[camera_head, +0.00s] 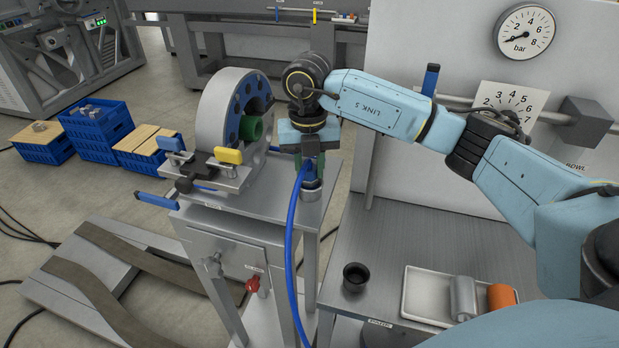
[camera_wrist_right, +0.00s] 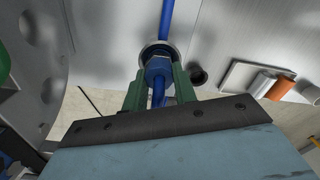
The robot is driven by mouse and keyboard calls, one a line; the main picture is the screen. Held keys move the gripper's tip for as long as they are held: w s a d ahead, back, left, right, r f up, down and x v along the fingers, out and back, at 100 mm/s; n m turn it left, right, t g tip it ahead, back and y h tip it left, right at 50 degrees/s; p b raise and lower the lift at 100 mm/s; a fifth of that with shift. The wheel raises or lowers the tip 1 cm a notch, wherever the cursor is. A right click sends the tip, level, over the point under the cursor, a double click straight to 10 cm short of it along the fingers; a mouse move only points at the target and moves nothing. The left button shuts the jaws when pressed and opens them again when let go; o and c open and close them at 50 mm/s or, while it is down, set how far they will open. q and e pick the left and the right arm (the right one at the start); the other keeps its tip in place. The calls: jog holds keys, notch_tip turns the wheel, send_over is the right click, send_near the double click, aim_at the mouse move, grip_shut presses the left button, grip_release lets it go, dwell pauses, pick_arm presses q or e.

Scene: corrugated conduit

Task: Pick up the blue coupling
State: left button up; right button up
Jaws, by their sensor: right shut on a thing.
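The blue coupling (camera_wrist_right: 158,68) is a hex-sided piece held between the green fingers of my right gripper (camera_wrist_right: 155,85) in the right wrist view. A round metal socket (camera_wrist_right: 147,50) shows right behind it; I cannot tell whether the coupling touches it. In the head view my right gripper (camera_head: 311,165) points down over a small grey metal post (camera_head: 311,188), and the fingers mostly hide the coupling there. A blue hose (camera_head: 291,235) runs down from the gripper to the floor side. My left gripper is not in view.
A large grey ring fixture (camera_head: 213,110) with a green part (camera_head: 250,128) stands left of the gripper on a metal stand. A black cup (camera_head: 355,277) and a white tray (camera_head: 427,308) with a grey and an orange cylinder (camera_head: 501,297) sit on the lower right table.

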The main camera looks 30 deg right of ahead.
grip_shut()
jog(key=shift+r, duration=0.25)
notch_tip(320, 180, up, 10)
jog(key=shift+f, duration=0.25)
notch_tip(320, 180, up, 5)
jog(key=p, duration=0.3)
jog(key=shift+p, duration=0.4)
